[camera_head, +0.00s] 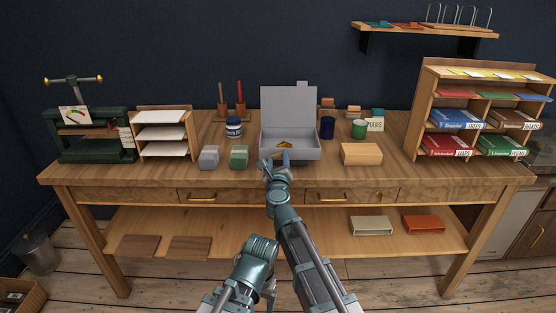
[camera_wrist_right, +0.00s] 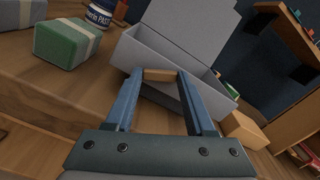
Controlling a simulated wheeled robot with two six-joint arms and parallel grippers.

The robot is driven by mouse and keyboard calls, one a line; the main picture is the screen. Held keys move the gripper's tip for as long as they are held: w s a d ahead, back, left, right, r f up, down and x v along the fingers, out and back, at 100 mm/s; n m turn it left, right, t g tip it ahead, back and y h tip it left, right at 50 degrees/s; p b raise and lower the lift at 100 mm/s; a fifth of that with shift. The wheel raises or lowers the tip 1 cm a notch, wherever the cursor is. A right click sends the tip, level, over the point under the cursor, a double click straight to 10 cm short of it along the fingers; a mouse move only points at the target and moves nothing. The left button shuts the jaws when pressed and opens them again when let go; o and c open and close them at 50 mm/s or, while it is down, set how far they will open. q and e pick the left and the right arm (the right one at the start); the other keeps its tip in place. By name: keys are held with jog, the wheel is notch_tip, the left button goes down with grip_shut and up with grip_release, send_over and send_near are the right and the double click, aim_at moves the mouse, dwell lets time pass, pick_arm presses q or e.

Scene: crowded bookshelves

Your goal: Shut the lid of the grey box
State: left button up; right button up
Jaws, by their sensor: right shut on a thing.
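The grey box (camera_head: 297,154) stands on the workbench, and its lid (camera_head: 288,108) is raised upright at the back, so the box is open. The box also shows in the wrist view (camera_wrist_right: 150,52), with the lid (camera_wrist_right: 195,25) behind it. My right gripper (camera_head: 277,160) is at the front of the box. It is shut on a small tan wooden piece (camera_wrist_right: 160,75), which sits between the fingertips by the box's front edge; in the head view the piece (camera_head: 284,146) looks orange-brown. My left arm is low in the head view; its jaws cannot be made out.
A grey block (camera_head: 209,157) and a green block (camera_head: 238,157) stand left of the box, with a paste jar (camera_head: 233,127) behind. A dark blue cup (camera_head: 327,128), a green tin (camera_head: 359,129) and a wooden box (camera_head: 361,154) stand to the right. The bench front is mostly clear.

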grip_shut()
jog(key=o, duration=1.3)
grip_release()
jog(key=shift+c, duration=0.2)
